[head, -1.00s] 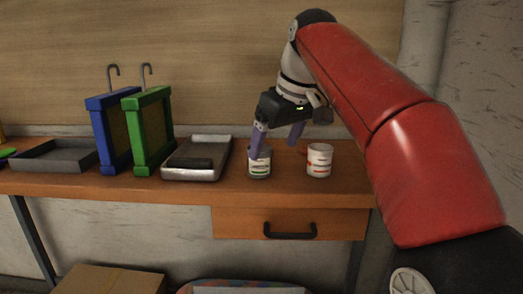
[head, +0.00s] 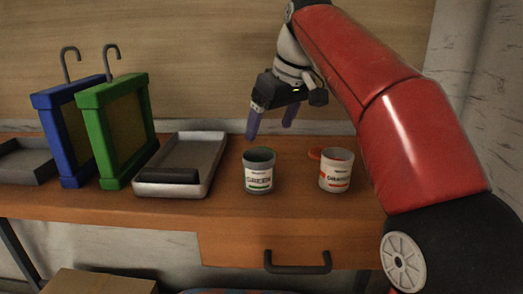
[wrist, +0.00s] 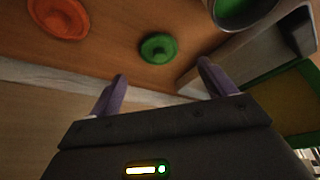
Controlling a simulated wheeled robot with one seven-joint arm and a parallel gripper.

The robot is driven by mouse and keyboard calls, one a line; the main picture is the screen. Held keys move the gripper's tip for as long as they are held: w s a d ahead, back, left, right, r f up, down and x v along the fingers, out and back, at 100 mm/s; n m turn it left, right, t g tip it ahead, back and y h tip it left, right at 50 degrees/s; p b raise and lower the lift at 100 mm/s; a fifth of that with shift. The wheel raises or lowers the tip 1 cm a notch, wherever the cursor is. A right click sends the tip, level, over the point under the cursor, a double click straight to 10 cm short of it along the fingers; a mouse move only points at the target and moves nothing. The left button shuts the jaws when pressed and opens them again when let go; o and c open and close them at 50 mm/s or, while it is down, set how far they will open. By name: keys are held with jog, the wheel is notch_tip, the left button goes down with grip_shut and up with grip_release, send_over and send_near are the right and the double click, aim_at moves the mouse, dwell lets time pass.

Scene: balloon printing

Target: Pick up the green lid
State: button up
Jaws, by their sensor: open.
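The green lid (wrist: 158,48) lies on the wooden table in the wrist view, knob side up. I cannot make it out in the head view. My gripper (head: 270,130) is open and empty behind the green can in the head view. In the wrist view my gripper (wrist: 163,84) has its two purple fingers spread, and the lid shows beyond the gap between their tips, apart from both. The open green can (head: 259,174) stands upright on the table, and its rim and green contents (wrist: 238,12) show at the top of the wrist view.
An orange can (head: 336,172) stands open to the right. An orange lid (wrist: 58,17) lies left of the green lid in the wrist view. A grey metal tray (head: 208,165) is left of the green can, beside green (head: 118,135) and blue (head: 62,135) frames.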

jog(key=x, duration=0.6)
jog(key=shift+w+a, duration=0.15)
jog(key=shift+w, duration=0.05)
jog(key=shift+c, duration=0.4)
jog(key=c, duration=0.9)
